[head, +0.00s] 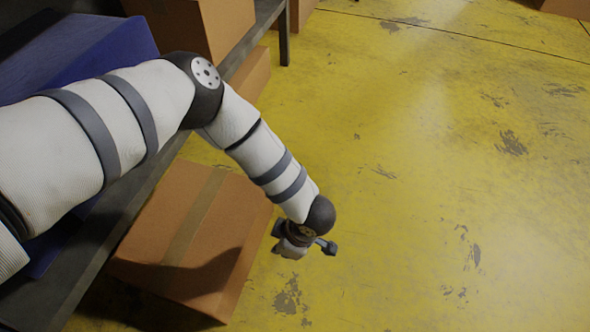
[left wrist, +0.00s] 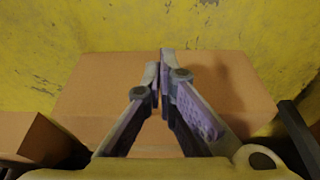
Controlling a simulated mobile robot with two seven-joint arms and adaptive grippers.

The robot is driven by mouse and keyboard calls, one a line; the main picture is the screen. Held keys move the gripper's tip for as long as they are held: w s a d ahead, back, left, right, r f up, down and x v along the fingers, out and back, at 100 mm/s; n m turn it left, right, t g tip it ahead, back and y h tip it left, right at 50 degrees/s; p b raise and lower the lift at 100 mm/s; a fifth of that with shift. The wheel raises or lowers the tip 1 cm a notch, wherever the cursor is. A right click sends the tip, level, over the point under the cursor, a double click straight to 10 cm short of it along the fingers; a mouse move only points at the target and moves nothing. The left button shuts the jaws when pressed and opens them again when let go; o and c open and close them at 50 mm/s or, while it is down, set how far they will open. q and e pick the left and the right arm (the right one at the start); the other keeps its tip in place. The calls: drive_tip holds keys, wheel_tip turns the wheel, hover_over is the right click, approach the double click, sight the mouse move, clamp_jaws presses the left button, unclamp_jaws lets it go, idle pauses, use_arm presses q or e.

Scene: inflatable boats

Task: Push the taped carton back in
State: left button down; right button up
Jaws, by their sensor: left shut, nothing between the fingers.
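No tape shows clearly there. My right gripper is not in view.
The shelf edge (head: 92,260) and its post (head: 284,45) run along the left. A blue box (head: 75,50) and a brown carton (head: 205,22) are on the shelf. Another carton (head: 251,77) is beneath it. The worn yellow floor (head: 440,190) to the right is clear.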

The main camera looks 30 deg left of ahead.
use_arm(q)
drive_tip(key=b+x, duration=0.4)
drive_tip(key=x, duration=0.6)
drive_tip(key=shift+w+d+f+b, duration=0.15)
drive_tip(key=shift+f+b, duration=0.05)
drive_tip(key=shift+b, duration=0.1)
drive_tip(key=a, duration=0.2)
drive_tip(key=shift+s+a+r, duration=0.15)
drive_tip(key=shift+s+a, duration=0.1)
drive_tip(key=shift+a, duration=0.1)
drive_tip(key=shift+s+a, duration=0.15)
drive_tip(key=shift+a, duration=0.45)
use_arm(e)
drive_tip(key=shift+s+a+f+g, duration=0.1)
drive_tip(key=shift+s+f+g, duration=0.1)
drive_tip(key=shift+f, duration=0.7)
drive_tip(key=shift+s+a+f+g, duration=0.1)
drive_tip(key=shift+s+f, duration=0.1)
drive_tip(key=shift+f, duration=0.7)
